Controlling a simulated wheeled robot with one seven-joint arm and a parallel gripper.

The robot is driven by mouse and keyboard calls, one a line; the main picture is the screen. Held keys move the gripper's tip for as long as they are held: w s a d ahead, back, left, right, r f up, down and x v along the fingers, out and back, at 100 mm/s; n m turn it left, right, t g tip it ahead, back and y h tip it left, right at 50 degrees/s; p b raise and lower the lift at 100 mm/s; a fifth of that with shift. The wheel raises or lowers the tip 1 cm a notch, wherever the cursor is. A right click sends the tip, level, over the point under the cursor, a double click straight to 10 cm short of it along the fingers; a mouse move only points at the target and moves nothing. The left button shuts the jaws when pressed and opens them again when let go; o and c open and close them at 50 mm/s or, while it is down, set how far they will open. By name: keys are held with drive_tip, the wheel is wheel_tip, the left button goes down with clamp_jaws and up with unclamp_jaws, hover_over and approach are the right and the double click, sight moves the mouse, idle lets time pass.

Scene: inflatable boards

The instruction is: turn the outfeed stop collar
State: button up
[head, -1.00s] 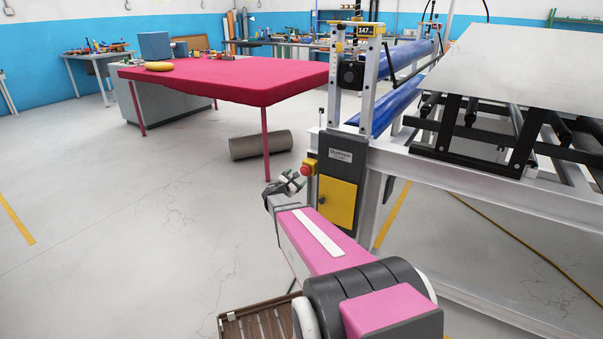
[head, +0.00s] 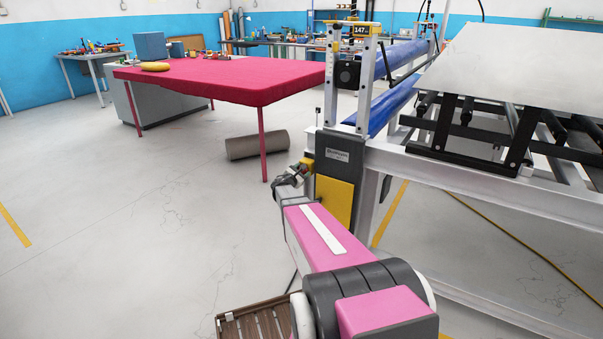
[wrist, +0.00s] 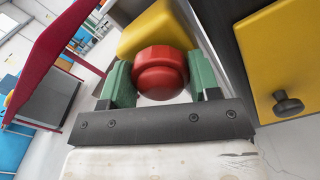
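The stop collar appears as a red, round mushroom-shaped head (wrist: 160,72) on a yellow box (wrist: 158,27) at the side of the machine's grey control panel (head: 337,157). In the wrist view my gripper (wrist: 160,80) has its two green fingers on either side of the red head, with the head between them. The fingers look very close to its sides. I cannot tell whether they press on it or leave a small gap. In the head view my gripper (head: 299,170) reaches the yellow box and hides the red head.
A yellow door (head: 334,199) with a dark round knob (wrist: 287,104) is just right of the gripper. The white machine frame (head: 440,175) stands to the right. A table with a red cover (head: 225,80) and a brown roll (head: 257,145) lie behind left. The floor at left is clear.

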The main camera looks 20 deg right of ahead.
drive_tip(key=shift+c, duration=0.7)
drive_tip(key=shift+m, duration=3.1)
drive_tip(key=o, duration=0.9)
